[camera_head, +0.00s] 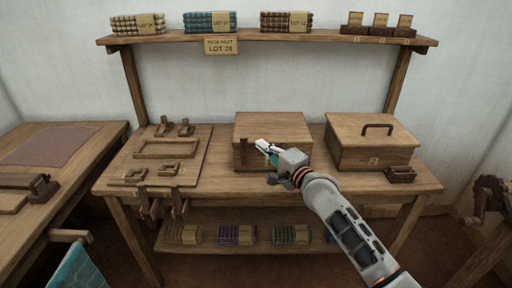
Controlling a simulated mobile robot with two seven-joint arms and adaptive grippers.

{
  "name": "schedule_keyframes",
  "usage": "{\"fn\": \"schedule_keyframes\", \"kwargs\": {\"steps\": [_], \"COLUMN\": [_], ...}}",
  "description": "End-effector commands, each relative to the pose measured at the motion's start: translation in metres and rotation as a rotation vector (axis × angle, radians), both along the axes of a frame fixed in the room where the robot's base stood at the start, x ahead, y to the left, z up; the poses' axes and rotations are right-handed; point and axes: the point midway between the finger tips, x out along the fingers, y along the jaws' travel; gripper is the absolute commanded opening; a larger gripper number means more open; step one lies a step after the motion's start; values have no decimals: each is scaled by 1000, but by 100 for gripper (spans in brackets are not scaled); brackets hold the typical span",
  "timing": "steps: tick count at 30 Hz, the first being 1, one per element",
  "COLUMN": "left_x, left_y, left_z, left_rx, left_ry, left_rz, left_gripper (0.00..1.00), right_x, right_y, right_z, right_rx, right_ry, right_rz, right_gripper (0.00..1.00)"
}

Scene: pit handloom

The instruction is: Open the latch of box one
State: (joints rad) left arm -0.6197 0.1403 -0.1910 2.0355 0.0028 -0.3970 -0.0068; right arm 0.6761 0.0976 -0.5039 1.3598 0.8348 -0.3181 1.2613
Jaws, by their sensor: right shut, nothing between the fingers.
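A plain wooden box (285,122) with a closed lid stands at the middle of the workbench; I take it to be box one, though no number on it can be read. My right gripper (261,146) is in front of this box, its fingers shut and empty, pointing up and left. The gripper hides part of the box's front. A small dark piece (243,146) shows on the front left of the box; I cannot tell if it is the latch. Whether the gripper touches the box cannot be told. My left gripper is not in view.
A second box (376,155), marked 2, with a dark handle stands to the right; a small dark tray (401,174) sits at its front corner. A wooden board (200,143) with frames and clamps lies left. The shelf (290,38) above holds cloth stacks and a LOT 24 sign (221,46).

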Motion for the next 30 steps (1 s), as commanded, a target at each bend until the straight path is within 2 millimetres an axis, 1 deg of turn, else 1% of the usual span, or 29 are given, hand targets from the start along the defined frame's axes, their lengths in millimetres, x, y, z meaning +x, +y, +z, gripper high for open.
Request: {"fn": "schedule_keyframes", "kwargs": {"steps": [1, 3, 7, 19, 23, 27, 30], "left_x": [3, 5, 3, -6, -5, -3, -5], "left_y": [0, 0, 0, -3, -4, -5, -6], "left_z": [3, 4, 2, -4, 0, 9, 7], "left_rx": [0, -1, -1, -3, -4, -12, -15], "left_ry": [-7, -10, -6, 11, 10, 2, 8], "left_rz": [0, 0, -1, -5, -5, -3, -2], "left_gripper": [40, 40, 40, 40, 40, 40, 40], "right_x": [1, 3, 4, 5, 5, 5, 5], "right_y": [8, 14, 22, 23, 24, 24, 25], "right_z": [2, 2, 2, 3, 5, 9, 8], "right_rx": [3, 2, 0, -1, -9, -39, -51], "right_ry": [-1, -2, -2, -3, -4, -6, -4], "right_rz": [1, 0, -1, -1, -1, -1, -1], "right_gripper": [0, 0, 0, 0, 0, 0, 0]}}
